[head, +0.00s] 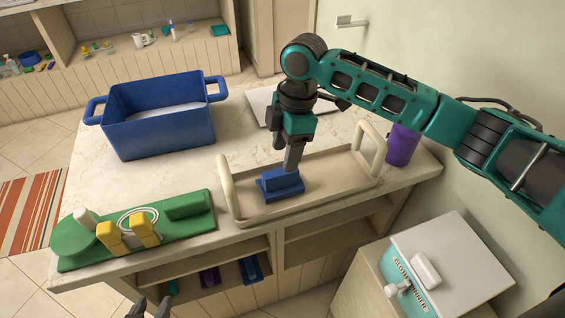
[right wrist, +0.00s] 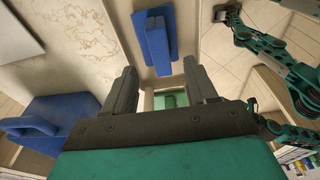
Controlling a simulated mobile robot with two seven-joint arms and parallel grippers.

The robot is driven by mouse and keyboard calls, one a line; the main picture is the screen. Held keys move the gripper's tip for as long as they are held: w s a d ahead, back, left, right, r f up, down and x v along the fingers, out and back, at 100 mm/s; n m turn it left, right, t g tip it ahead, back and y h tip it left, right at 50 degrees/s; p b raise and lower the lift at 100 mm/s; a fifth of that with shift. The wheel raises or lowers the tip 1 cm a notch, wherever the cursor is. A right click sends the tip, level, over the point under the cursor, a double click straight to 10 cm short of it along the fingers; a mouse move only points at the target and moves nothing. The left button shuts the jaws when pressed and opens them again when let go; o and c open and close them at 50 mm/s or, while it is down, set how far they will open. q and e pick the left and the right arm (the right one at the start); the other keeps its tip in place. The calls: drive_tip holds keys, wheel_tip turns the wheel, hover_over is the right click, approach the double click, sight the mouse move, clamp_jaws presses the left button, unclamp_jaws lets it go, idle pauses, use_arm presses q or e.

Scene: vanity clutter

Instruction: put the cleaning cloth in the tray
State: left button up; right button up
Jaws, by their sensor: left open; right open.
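The blue cleaning cloth (head: 280,190), a flat base with a raised fold, lies in the front left part of the beige tray (head: 330,200), which has two upright handles. The cloth also shows in the right wrist view (right wrist: 154,42), just beyond my fingertips. My right gripper (head: 292,168) points down directly over the cloth, its jaws (right wrist: 160,68) open and apart with nothing clearly between them. Whether the fingertips still touch the fold cannot be told. My left gripper (head: 152,308) is open and empty at the bottom edge, below the counter front.
A blue basin (head: 160,135) stands at the back left. A green board (head: 185,225) with yellow blocks lies left of the tray. A purple container (head: 401,146) stands by the tray's right handle, and a flat pale panel (head: 262,108) lies behind. Open shelves are below the counter.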

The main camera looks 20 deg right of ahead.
drive_tip(key=r, duration=0.5)
drive_tip(key=shift+d+r, duration=0.25)
drive_tip(key=shift+d, duration=0.15)
drive_tip(key=m+y, duration=0.1)
drive_tip(key=m, duration=0.1)
approach(271, 182)
drive_tip(key=s+a+f, duration=0.3)
drive_tip(key=s+f, duration=0.1)
drive_tip(key=s+a+f+m+t+y, duration=0.1)
drive_tip(key=s+a+f+m+t, duration=0.1)
drive_tip(key=s+f+m, duration=0.3)
drive_tip(key=s+d+f+m+t+h, duration=0.2)
drive_tip(key=s+d+m+h, duration=0.2)
drive_tip(key=s+d+m, duration=0.75)
drive_tip(key=w+a+f+n+t+y, duration=0.2)
drive_tip(key=w+f+t, duration=0.3)
drive_tip(key=f, duration=0.3)
drive_tip(key=shift+a+f+n+t, duration=0.2)
drive_tip(key=shift+n+t, duration=0.15)
drive_tip(key=shift+t, duration=0.55)
